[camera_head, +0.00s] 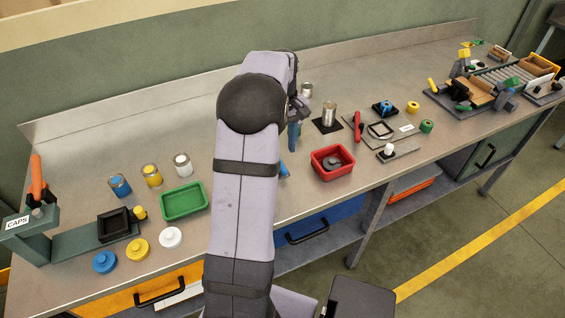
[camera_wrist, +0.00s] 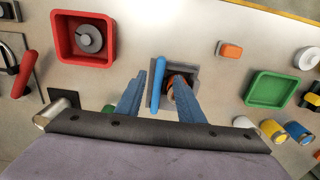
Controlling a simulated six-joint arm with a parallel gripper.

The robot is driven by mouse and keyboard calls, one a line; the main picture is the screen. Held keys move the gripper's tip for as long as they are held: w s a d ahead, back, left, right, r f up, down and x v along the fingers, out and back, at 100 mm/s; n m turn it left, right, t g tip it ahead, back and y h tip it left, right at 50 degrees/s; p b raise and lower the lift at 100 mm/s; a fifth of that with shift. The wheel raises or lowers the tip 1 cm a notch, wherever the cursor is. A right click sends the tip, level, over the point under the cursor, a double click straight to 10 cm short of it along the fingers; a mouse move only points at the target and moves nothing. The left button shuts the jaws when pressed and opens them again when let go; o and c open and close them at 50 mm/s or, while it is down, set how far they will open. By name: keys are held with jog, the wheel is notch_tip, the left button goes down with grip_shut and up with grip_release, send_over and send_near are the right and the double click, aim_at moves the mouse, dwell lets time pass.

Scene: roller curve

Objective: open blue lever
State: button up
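The blue lever (camera_wrist: 158,78) shows in the wrist view as a slim blue handle over a dark square base (camera_wrist: 194,70). An orange-brown round part (camera_wrist: 181,84) sits beside it on the base. My gripper (camera_wrist: 158,84) is open, with its two blue-grey fingers apart and the lever between them in the picture. I cannot tell whether a finger touches it. In the head view my arm hides most of the lever; a small blue piece (camera_head: 284,170) shows beside the arm, probably part of it. One finger of my gripper (camera_head: 293,136) shows there, pointing down.
A red tray (camera_wrist: 58,37) with a grey round part lies left of the lever in the wrist view. A green tray (camera_wrist: 251,90) and an orange block (camera_wrist: 230,49) lie right. A red-handled device (camera_head: 358,127) stands farther right on the bench in the head view.

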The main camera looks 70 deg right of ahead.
jog(key=shift+f+p, duration=1.15)
jog(key=shift+f, duration=2.55)
jog(key=shift+c, duration=0.6)
grip_shut()
